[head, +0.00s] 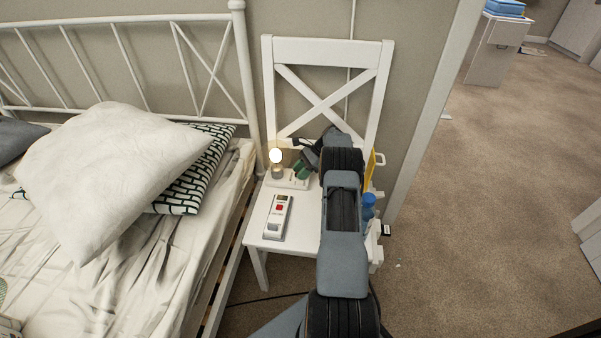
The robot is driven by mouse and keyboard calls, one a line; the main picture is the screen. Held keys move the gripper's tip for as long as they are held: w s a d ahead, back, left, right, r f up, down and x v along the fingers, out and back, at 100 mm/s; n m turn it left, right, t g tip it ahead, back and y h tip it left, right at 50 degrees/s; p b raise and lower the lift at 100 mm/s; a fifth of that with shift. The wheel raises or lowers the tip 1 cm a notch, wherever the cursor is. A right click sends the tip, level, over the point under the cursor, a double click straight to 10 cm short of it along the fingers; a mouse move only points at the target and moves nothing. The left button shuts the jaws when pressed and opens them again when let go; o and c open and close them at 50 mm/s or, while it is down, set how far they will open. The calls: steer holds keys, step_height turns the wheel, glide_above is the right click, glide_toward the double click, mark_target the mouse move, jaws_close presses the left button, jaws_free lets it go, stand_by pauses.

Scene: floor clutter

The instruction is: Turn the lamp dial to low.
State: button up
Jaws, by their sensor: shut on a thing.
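The lamp (276,157) stands at the back left of the white chair seat, on a pale base (286,181). Its round bulb is lit and glows warm white. My gripper (302,169) reaches in from the right, over the right part of the lamp base, just right of the bulb. Its dark green fingertips point down and are shut at the base, where the dial is. The dial itself is hidden behind the fingers, so its setting cannot be read.
A grey box with a red button (278,217) lies on the front left of the white chair (252,231). A blue item (369,205) and a yellow item (371,165) stand right of my arm. The bed (150,270) with pillows is at the left. Open carpet lies at the right.

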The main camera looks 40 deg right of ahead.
steer(key=shift+n+g, duration=0.3)
steer(key=shift+n, duration=0.1)
stand_by(0.3)
steer(key=o, duration=0.6)
steer(key=shift+a, duration=0.1)
steer(key=shift+c, duration=0.2)
